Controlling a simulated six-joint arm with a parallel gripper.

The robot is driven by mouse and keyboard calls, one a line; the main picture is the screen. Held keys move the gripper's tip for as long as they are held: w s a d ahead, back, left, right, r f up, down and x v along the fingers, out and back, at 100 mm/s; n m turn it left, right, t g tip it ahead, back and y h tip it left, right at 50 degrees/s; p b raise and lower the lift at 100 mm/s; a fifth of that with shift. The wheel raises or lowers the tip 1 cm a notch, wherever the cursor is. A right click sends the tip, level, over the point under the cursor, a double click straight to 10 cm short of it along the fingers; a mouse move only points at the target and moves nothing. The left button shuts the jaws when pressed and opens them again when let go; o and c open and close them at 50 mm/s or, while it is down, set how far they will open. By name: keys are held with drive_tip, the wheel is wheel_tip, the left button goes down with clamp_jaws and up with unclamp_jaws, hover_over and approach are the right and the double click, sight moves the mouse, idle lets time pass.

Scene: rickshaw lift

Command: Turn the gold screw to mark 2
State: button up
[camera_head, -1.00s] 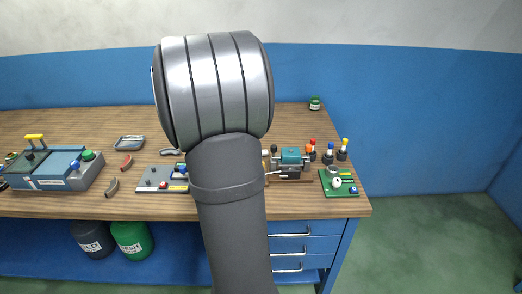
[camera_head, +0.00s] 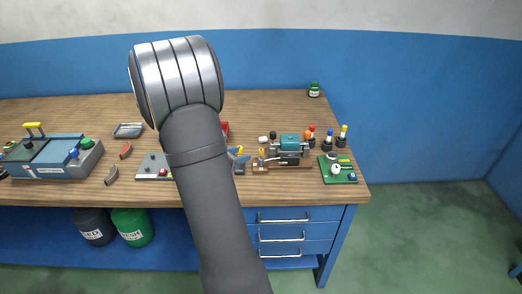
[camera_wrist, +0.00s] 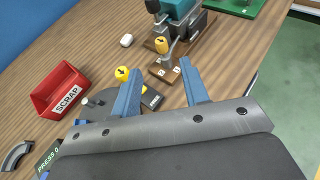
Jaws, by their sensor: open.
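My gripper (camera_wrist: 161,84) is open, with two blue fingers apart and nothing between them. In the head view the gripper (camera_head: 240,158) shows small beside my arm, left of the teal machine. A yellow-gold knob with a black arrow (camera_wrist: 161,44) stands just beyond the fingers in the wrist view, over a wooden base with small white mark plates (camera_wrist: 166,72). It also shows in the head view (camera_head: 261,152). A second yellow arrow knob (camera_wrist: 122,73) is by the left finger. I cannot tell for sure which is the gold screw, nor read the mark numbers.
The teal machine (camera_head: 290,143) stands behind the wooden base. A red scrap bin (camera_wrist: 63,92) is at left in the wrist view. A green board (camera_head: 337,170) and several coloured-top bottles are at right.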

sight(261, 150)
drive_tip(key=x, duration=1.1)
drive_tip(key=shift+w+d+f, duration=0.2)
drive_tip(key=shift+w+d, duration=0.05)
drive_tip(key=shift+d, duration=0.05)
drive_tip(key=shift+c, duration=0.2)
clamp_jaws()
